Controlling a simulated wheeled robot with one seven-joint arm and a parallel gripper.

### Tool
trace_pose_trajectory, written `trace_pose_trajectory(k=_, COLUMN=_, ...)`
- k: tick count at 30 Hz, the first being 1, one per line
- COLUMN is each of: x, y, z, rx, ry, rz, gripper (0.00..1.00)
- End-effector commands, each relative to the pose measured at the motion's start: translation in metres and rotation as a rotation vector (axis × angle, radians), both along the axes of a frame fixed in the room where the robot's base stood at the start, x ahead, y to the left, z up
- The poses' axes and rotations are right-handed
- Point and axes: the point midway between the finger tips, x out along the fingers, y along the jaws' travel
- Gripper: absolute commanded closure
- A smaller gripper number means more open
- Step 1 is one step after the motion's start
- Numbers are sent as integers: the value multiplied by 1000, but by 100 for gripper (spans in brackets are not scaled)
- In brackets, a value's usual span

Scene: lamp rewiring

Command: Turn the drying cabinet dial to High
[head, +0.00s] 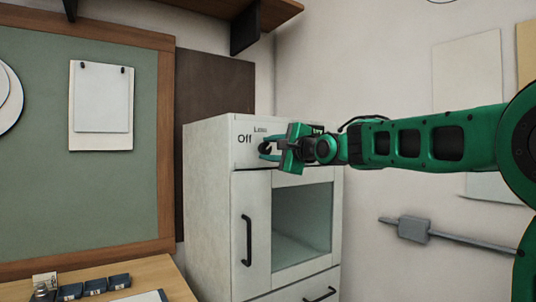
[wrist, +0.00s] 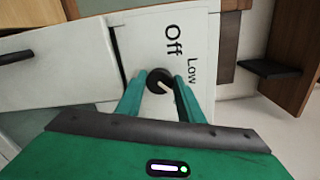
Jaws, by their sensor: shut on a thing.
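The drying cabinet (head: 207,190) is a white cabinet in the middle of the head view. Its dial (wrist: 158,78) is a round black knob with a pale pointer mark, on the top panel. "Off" (wrist: 173,41) and "Low" (wrist: 193,70) are printed beside it. In the wrist view the pointer slants to the lower right, past the Low side. My gripper (wrist: 159,84) has its two green fingers on either side of the dial and is shut on it. In the head view my gripper (head: 266,152) covers most of the dial, and no High label is readable.
The cabinet has a door with a black handle (head: 246,240), a glass window (head: 302,220) and a drawer below. A wooden shelf (head: 215,7) hangs above. A green board (head: 50,190) and a desk (head: 165,275) with small dark boxes stand at left.

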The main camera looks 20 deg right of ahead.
Motion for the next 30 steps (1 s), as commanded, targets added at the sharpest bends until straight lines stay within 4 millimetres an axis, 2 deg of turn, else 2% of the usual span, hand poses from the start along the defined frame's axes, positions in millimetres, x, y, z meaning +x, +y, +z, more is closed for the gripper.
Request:
trace_pose_trajectory(k=1, x=1, y=-5, z=-4, rx=32, ry=19, rz=-10, gripper=88)
trace_pose_trajectory(k=12, x=2, y=-6, z=-5, rx=209, ry=79, rz=-12, gripper=88)
trace_pose_trajectory(k=30, x=2, y=-7, z=-7, rx=249, ry=95, rz=-13, gripper=88)
